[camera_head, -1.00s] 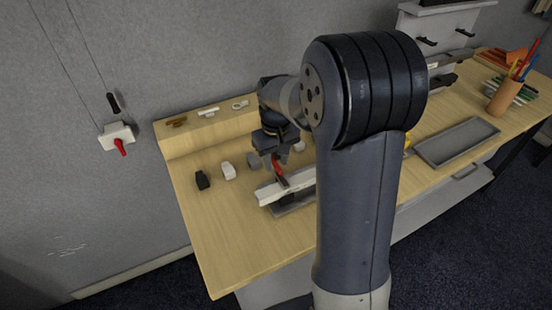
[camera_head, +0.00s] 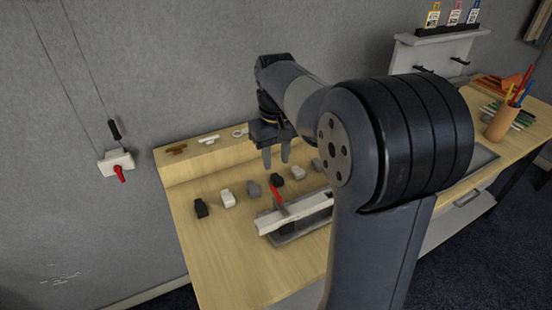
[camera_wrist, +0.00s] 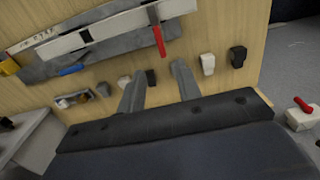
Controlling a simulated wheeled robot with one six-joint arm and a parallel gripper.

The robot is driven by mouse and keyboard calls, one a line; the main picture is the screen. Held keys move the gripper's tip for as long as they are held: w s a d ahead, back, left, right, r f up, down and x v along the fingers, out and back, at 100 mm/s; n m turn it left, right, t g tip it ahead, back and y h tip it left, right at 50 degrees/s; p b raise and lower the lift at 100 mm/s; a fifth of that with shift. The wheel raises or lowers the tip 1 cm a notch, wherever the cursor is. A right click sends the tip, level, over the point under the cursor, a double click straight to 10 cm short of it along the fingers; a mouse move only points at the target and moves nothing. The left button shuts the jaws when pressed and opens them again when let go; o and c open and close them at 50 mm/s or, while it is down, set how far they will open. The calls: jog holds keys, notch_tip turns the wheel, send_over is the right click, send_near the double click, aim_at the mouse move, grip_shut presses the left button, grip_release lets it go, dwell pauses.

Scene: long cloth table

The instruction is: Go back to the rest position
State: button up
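My gripper (camera_head: 276,160) hangs above the back part of the wooden table (camera_head: 225,260), in front of the wooden ledge. In the wrist view my gripper (camera_wrist: 158,82) has its two grey fingers well apart, with nothing held between them. My arm hides the fixture's right end.
A row of small blocks, including a black one (camera_head: 201,208) and a white one (camera_head: 228,199), stands behind the fixture. A wall box (camera_head: 116,163) with a red lever is at left. A pen cup (camera_head: 501,123) stands at right. The table's front left is clear.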

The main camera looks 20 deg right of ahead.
aim_at(276, 192)
notch_tip(276, 192, down, 11)
jog(key=shift+r+p, duration=0.1)
jog(key=shift+p, duration=0.3)
dwell(0.6)
